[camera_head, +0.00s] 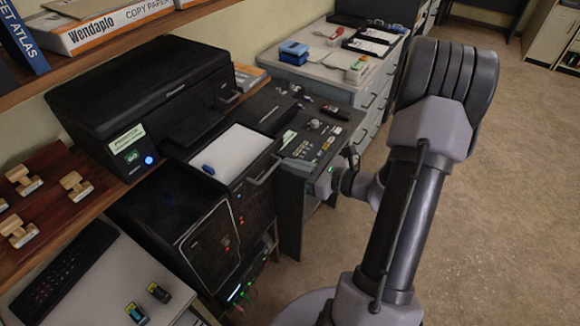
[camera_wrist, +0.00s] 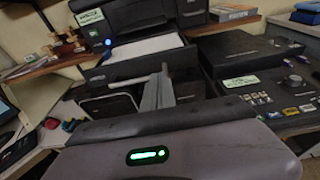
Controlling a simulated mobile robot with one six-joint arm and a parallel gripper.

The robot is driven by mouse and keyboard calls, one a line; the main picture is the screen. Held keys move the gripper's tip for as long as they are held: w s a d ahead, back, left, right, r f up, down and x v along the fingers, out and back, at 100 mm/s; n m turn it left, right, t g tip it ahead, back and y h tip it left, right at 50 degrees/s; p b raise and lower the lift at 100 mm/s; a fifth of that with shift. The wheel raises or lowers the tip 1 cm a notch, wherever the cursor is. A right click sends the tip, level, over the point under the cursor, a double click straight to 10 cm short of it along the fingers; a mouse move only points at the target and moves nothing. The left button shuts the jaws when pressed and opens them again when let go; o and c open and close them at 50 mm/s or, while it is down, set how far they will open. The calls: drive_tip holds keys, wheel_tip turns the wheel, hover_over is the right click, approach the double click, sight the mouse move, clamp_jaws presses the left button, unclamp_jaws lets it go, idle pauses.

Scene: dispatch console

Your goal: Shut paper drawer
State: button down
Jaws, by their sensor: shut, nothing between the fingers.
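The paper drawer (camera_head: 262,158) stands out from below the black printer (camera_head: 150,85), open at the top. White paper (camera_head: 232,150) lies in it, with a small blue object (camera_head: 208,170) on the paper near the left edge. A bar handle (camera_head: 265,173) is on the drawer's front. My gripper (camera_head: 322,185) is to the right of the drawer front, apart from it. In the wrist view, my gripper's fingers (camera_wrist: 158,92) are together and empty, pointing towards the drawer (camera_wrist: 120,70). My wrist covers the lower part of that view.
A black console panel with switches (camera_head: 305,150) is right beside the drawer. A dark cabinet (camera_head: 205,245) stands below the printer on the left. A grey drawer unit (camera_head: 365,95) stands behind. Wooden stamps (camera_head: 75,182) lie on the shelf at left. The carpet (camera_head: 510,190) at right is clear.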

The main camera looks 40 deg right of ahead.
sight(217, 130)
drive_tip(key=shift+w+a, duration=0.1)
drive_tip(key=shift+w, duration=0.1)
drive_tip(key=shift+w, duration=0.1)
drive_tip(key=r+x, duration=0.1)
drive_tip(key=x, duration=0.7)
drive_tip(key=r+x, duration=0.2)
drive_tip(key=x, duration=0.7)
drive_tip(key=w+r+x, duration=0.1)
drive_tip(key=r+x, duration=0.1)
drive_tip(key=x, duration=0.7)
drive_tip(key=shift+a+r, duration=0.2)
drive_tip(key=shift+w+r, duration=0.2)
drive_tip(key=shift+w, duration=0.05)
drive_tip(key=shift+r, duration=0.15)
drive_tip(key=shift+d, duration=0.1)
